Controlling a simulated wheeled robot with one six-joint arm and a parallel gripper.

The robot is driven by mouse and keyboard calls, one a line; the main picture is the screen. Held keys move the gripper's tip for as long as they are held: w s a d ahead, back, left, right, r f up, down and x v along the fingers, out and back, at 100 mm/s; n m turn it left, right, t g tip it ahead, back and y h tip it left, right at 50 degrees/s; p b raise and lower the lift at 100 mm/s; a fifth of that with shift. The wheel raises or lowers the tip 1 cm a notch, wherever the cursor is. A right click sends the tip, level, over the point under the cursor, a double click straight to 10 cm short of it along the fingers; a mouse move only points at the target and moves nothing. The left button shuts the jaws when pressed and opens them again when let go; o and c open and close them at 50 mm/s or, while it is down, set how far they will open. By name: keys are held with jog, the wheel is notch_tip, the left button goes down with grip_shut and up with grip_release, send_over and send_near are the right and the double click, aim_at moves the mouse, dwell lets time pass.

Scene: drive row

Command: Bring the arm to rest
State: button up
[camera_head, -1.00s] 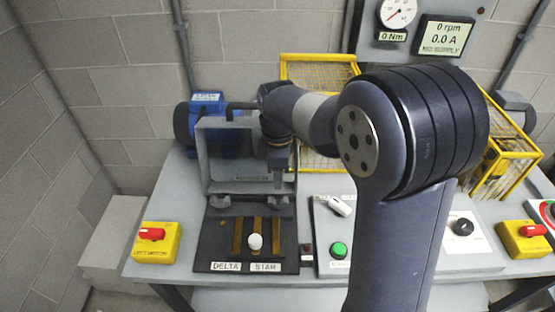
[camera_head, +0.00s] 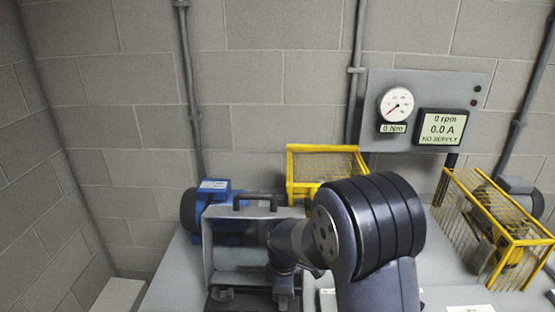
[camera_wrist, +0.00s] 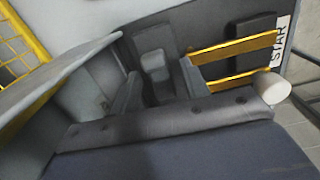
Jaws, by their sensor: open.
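My arm (camera_head: 372,235) reaches over the bench from the lower right, bent at its thick dark joint. My gripper (camera_head: 285,292) points down in front of the open grey lid of the terminal box (camera_head: 228,258), near the bottom edge of the head view. In the wrist view my gripper (camera_wrist: 158,88) has its fingers apart with nothing seen between them. Beyond the fingers lie two brass bars (camera_wrist: 235,47), a white knob (camera_wrist: 274,90) and a STAR label (camera_wrist: 281,42). Whether the fingers touch the box is not clear.
A blue motor (camera_head: 225,190) stands behind the lid at the left. Yellow mesh guards stand behind (camera_head: 325,165) and at the right (camera_head: 490,230) of my arm. A wall panel (camera_head: 445,85) carries a gauge at 0 Nm and a display reading 0 rpm, 0.0 A.

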dwell(0.4)
notch_tip(320, 180, up, 11)
notch_tip(320, 180, down, 11)
jog(key=shift+r, duration=0.1)
jog(key=m+p, duration=0.1)
jog(key=m, duration=0.3)
jog(key=m+p, duration=0.2)
jog(key=m, duration=0.3)
dwell(0.6)
